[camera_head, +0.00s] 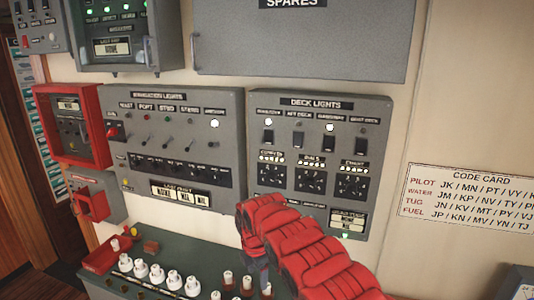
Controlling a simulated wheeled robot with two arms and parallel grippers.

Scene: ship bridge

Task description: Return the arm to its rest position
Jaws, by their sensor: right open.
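My right arm, red and segmented, reaches in from the bottom right. My right gripper (252,238) is at its end, in front of the lower left of the deck lights panel (330,103) and above the back of the console. The gripper is open, and I see nothing held in it. The arm hides the panel's lower edge and part of the console. My left gripper is not in view.
The navigation lights panel (232,185) is left of the deck lights panel. A red-framed box (90,96) and a red switch box (92,205) are farther left. The green console (140,248) below carries several white knobs. A code card (470,198) is on the right wall.

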